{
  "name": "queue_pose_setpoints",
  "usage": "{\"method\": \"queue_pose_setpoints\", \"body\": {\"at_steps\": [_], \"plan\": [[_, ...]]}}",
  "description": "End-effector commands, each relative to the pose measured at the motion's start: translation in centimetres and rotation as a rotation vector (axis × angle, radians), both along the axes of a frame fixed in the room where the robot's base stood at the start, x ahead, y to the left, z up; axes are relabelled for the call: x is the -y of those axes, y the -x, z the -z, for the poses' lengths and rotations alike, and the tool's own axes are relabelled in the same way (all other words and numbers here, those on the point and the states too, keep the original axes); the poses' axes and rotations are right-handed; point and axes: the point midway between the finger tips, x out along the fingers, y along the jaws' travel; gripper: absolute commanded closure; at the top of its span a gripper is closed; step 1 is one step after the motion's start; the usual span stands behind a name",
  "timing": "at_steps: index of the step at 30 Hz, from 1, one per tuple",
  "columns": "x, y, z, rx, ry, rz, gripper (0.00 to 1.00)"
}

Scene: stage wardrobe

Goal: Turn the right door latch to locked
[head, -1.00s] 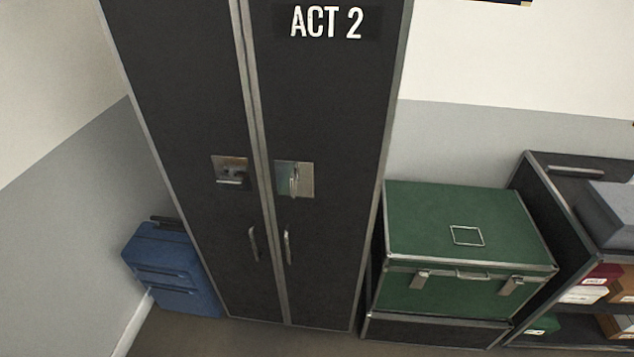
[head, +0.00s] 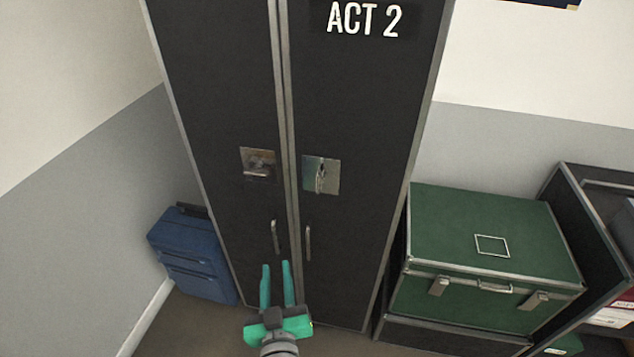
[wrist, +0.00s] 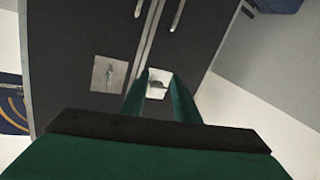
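The right door latch (head: 321,175) is a silvery plate with a small lever standing roughly upright, on the right door of the black ACT 2 wardrobe (head: 352,100). In the wrist view, which is turned round, this latch (wrist: 110,73) is left of my fingers. The left door latch (head: 258,164) has its lever lying flat; in the wrist view its plate (wrist: 158,83) shows between my fingers. My green gripper (head: 276,265) is open and empty. In the head view it appears below both latches, in front of the lower doors, touching neither latch.
Two pull handles (head: 308,243) are below the latches, close to my fingers in the head view. A blue suitcase (head: 192,255) stands left of the wardrobe. A green trunk (head: 492,215) and a shelf unit (head: 575,225) stand to the right.

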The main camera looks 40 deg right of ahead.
Motion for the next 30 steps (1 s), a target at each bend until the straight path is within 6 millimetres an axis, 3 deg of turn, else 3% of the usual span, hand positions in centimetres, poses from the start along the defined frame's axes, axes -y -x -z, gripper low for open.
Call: {"method": "queue_pose_setpoints", "body": {"at_steps": [1,6,12,20,30], "plan": [[1.3,-0.9,-1.8,0.027,-0.003,0.042,0.72],[5.7,-2.5,-6.6,0.088,-0.038,0.188,0.72],[9.0,-2.8,-10.6,0.147,-0.085,0.313,0.72],[10.7,-2.9,-12.1,0.172,-0.110,0.367,0.72],[14.8,-6.3,-12.1,0.171,-0.110,0.368,0.72]]}}
